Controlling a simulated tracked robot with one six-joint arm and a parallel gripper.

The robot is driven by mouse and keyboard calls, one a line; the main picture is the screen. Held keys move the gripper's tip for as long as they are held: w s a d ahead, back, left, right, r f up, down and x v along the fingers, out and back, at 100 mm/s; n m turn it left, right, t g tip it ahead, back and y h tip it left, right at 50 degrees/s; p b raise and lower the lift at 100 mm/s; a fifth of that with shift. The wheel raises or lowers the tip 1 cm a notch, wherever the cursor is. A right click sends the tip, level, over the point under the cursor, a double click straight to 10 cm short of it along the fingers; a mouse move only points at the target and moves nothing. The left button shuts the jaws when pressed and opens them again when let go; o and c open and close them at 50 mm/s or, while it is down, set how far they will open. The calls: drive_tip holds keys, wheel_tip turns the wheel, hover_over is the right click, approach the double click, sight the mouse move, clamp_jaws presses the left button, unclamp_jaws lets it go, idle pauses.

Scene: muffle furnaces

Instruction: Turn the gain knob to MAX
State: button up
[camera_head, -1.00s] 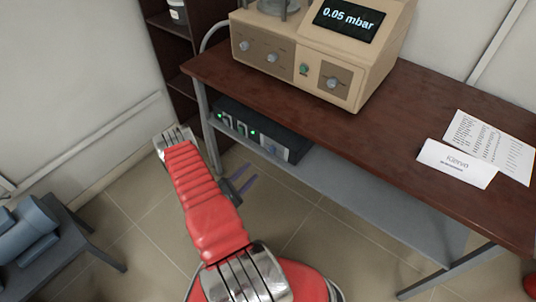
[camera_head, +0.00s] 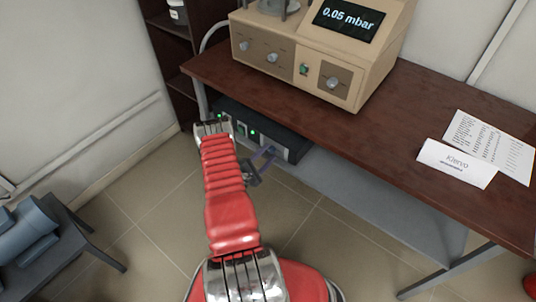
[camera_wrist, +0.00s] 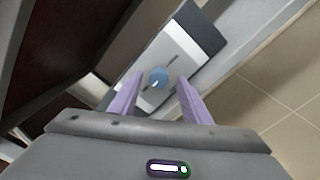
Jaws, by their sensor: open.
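A blue round knob (camera_wrist: 158,77) sits on a pale panel (camera_wrist: 176,45) in the wrist view. No label or MAX mark can be read there. My gripper (camera_head: 267,153) is open, with its purple fingers pointing at the right part of the front of a dark box (camera_head: 272,122) on the shelf under the table. In the wrist view the knob appears between the two fingers (camera_wrist: 160,78), with nothing gripped. I cannot tell how far the fingertips are from it. My arm hides part of the box's left front.
A beige instrument (camera_head: 300,60) with several knobs and a "0.05 mbar" display stands on the brown table (camera_head: 405,120). The tabletop is above my gripper, and the grey shelf (camera_head: 370,195) is below the box. A blue-grey machine (camera_head: 30,235) is at left.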

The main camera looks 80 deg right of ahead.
drive_tip(key=shift+s+d, duration=0.1)
drive_tip(key=shift+d, duration=0.2)
drive_tip(key=shift+c, duration=0.4)
drive_tip(key=c, duration=0.9)
drive_tip(key=shift+s+d, duration=0.1)
drive_tip(key=shift+c, duration=0.3)
